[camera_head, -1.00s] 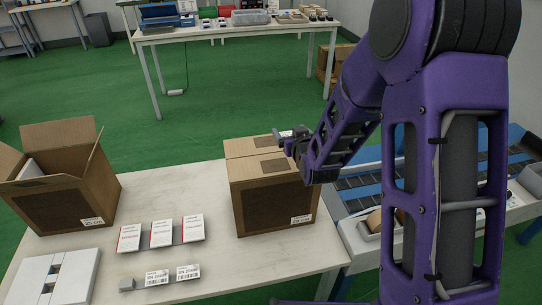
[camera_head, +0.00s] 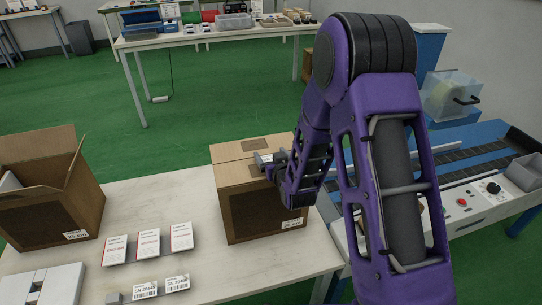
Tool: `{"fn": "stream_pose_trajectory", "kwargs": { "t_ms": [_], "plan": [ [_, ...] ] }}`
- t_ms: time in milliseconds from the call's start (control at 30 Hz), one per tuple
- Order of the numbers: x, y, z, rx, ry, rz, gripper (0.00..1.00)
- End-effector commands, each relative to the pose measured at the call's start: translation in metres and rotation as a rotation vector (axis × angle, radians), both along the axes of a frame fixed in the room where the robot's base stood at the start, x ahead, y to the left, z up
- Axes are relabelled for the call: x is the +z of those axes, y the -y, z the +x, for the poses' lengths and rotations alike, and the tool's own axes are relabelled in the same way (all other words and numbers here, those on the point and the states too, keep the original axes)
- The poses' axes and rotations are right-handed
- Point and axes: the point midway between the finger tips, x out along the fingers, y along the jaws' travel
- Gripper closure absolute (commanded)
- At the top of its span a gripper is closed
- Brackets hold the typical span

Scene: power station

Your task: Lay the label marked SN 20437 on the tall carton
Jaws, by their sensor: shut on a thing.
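A closed brown carton (camera_head: 238,203) stands upright on the white table. It has a dark panel on its front and a small printed label at its lower right front corner. My gripper (camera_head: 267,162) is over the right part of the carton's top, shut on a small white label (camera_head: 265,157). The print on the held label is too small to read, and I cannot tell whether it touches the carton. Two other labels, one on the left (camera_head: 146,290) and one on the right (camera_head: 177,283), lie at the table's front; their numbers are not clearly legible.
An open carton (camera_head: 50,215) with raised flaps stands at the left. A small grey block (camera_head: 113,298) is beside the labels. A conveyor (camera_head: 465,170) runs at the right.

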Motion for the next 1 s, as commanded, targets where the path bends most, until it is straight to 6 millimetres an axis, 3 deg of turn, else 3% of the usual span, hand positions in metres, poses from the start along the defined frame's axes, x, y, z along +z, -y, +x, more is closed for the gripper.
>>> {"fn": "stream_pose_trajectory", "kwargs": {
  "t_ms": [800,833,900,1000],
  "plan": [
    [-0.013,0.000,-0.001,0.000,-0.007,-0.002,0.73],
    [-0.014,0.000,-0.001,0.000,-0.008,-0.002,0.13],
    [-0.015,0.001,-0.002,0.000,-0.010,-0.003,0.01],
    [-0.016,0.001,-0.002,0.000,-0.012,-0.004,0.00]
  ]
}}
